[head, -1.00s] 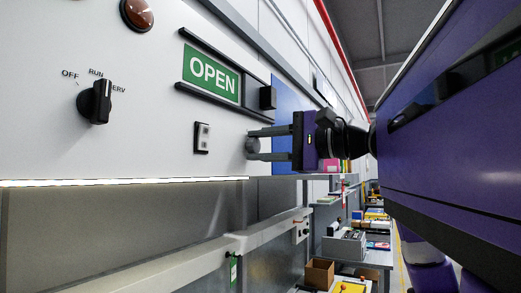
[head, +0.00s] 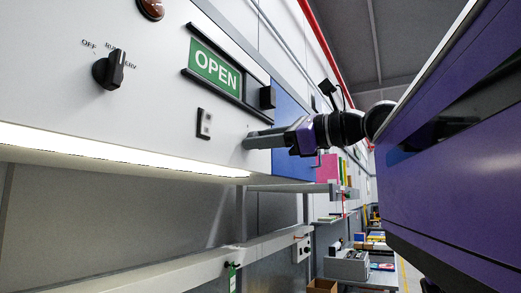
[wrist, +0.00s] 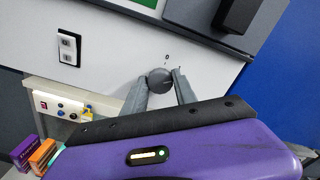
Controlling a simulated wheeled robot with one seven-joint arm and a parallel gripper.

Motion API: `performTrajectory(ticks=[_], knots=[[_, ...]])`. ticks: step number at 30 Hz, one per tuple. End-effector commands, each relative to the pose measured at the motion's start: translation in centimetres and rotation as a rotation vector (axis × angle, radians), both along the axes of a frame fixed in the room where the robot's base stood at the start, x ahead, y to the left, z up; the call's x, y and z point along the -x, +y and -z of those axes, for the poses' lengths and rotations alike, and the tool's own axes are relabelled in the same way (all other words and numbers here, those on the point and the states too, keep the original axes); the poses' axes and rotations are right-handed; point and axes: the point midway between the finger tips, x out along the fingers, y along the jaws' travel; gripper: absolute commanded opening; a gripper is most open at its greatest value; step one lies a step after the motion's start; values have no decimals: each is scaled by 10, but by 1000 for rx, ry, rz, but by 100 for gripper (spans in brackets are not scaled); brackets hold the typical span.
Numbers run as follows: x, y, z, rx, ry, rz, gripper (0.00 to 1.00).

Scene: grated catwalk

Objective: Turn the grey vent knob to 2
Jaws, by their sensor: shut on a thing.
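The grey vent knob (wrist: 159,81) is a round, dark grey knob on the white panel, seen in the wrist view. My gripper (wrist: 159,76) has one finger on each side of it and is shut on it. A small "0" mark shows just above the knob, with another faint mark below it. Other marks are hidden or too small to read, and I cannot tell the knob's setting. In the head view my gripper (head: 247,142) reaches the panel from the right, and its fingers hide the knob.
The panel also carries a black OFF/RUN/SERV selector (head: 109,71), a green OPEN sign (head: 215,69) in a black slide frame, and a small rocker switch (head: 205,123). A lit strip (head: 110,150) runs along the panel's lower edge. Shelves and benches stand beyond.

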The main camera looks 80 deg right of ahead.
Motion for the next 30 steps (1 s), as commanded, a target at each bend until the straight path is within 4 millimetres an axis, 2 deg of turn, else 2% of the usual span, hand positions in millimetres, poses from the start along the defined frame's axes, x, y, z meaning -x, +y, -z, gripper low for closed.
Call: performTrajectory(ticks=[1, 15, 30], knots=[[0, 0, 6, -43, -5, 2, 0], [0, 0, 5, -414, -93, 2, 0], [0, -1, 3, -557, -126, 3, 0]])
